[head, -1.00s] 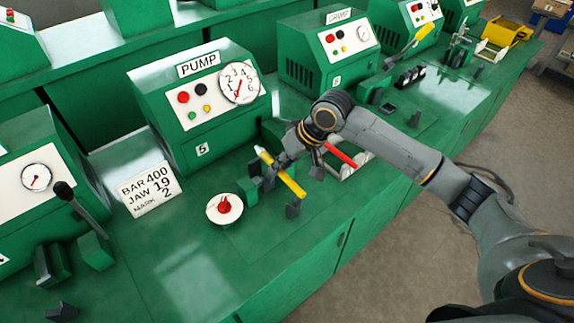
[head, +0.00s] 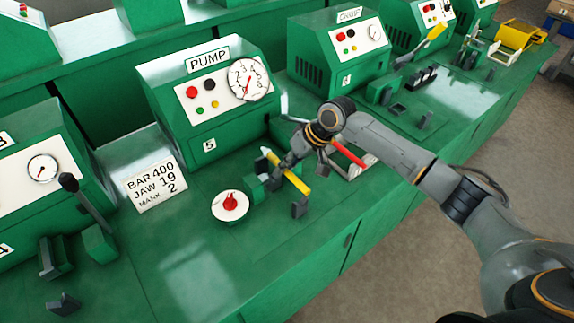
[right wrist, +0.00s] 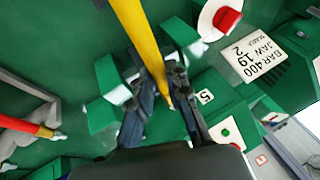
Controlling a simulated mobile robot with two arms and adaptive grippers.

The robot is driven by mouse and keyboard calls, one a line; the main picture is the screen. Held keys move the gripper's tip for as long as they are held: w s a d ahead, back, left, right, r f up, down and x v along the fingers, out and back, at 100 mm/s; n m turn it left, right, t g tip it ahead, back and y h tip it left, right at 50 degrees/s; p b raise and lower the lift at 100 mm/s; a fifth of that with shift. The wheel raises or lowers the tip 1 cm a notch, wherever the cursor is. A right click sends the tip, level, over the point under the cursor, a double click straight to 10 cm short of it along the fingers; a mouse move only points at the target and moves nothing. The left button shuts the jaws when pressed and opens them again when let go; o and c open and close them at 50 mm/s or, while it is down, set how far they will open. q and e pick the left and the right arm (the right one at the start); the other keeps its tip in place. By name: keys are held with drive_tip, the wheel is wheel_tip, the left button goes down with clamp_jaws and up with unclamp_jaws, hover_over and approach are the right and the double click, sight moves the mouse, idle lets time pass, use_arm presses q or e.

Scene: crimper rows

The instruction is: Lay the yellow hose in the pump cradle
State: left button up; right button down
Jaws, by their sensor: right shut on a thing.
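The yellow hose (head: 297,182) has a pale metal tip at its upper left end in the head view. My right gripper (head: 278,170) is shut on it. In the right wrist view the hose (right wrist: 139,38) runs down between the two fingers (right wrist: 168,112). The pump cradle stands in front of the pump machine (head: 208,105), with green blocks (head: 258,188) and a dark grey support (head: 299,207). The hose lies over the cradle in the picture; whether it touches the supports I cannot tell. My left gripper is not in view.
A white card (head: 155,186) reads BAR 400, JAW 19. A red hose (head: 348,153) lies in a pale tray (head: 355,173) behind my right wrist. Bench space in front is clear.

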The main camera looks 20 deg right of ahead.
drive_tip(key=shift+f+b, duration=1.55)
drive_tip(key=shift+f, duration=1.7)
drive_tip(key=c, duration=1.2)
unclamp_jaws()
drive_tip(key=shift+r, duration=0.1)
drive_tip(key=v, duration=1.2)
